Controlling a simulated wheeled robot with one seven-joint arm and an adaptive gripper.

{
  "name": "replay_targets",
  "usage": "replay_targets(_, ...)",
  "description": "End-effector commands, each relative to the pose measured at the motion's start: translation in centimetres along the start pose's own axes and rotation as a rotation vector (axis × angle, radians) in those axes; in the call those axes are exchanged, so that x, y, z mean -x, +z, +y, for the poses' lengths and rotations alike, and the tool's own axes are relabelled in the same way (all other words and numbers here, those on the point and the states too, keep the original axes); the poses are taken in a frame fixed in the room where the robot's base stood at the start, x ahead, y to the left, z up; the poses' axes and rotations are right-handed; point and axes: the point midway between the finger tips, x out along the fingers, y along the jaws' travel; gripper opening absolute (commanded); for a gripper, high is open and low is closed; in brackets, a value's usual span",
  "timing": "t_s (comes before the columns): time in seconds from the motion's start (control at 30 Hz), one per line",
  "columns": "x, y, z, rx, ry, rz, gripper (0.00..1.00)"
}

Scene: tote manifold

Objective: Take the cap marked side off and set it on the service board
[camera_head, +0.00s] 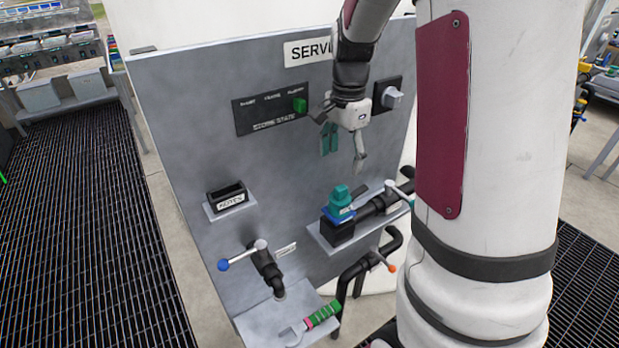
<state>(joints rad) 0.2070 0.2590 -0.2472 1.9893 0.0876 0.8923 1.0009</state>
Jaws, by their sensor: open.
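A teal cap (340,197) sits on a blue collar (341,214) atop a black fitting, on a small shelf of the panel. No "side" marking can be read on it. The large grey panel (170,120) bears a sign starting "SERV", partly hidden by my arm; I take it for the service board. My gripper (341,146) is open above the teal cap and apart from it, in front of the panel. A dark teal piece (329,138) shows beside its fingers; I cannot tell what it is.
A blue-tipped lever (240,256) and an orange-tipped lever (379,260) stick out on black pipes. A green-handled tool (318,316) lies on the lower shelf (262,322). A labelled black holder (227,196) and a grey knob (391,97) project from the panel.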

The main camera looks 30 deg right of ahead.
Motion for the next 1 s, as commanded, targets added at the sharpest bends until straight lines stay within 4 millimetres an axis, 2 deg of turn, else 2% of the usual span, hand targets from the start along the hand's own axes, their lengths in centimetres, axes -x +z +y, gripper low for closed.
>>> replay_targets(0.17,-1.8,-0.7,-0.1,-0.040,0.015,-0.001,0.68)
replay_targets(0.5,-7.8,-0.6,0.1,-0.038,0.016,-0.002,0.68)
replay_targets(0.77,-9.6,-0.6,0.0,-0.037,0.013,-0.001,0.68)
replay_targets(1.0,-12.7,-0.6,0.2,-0.038,0.016,-0.002,0.68)
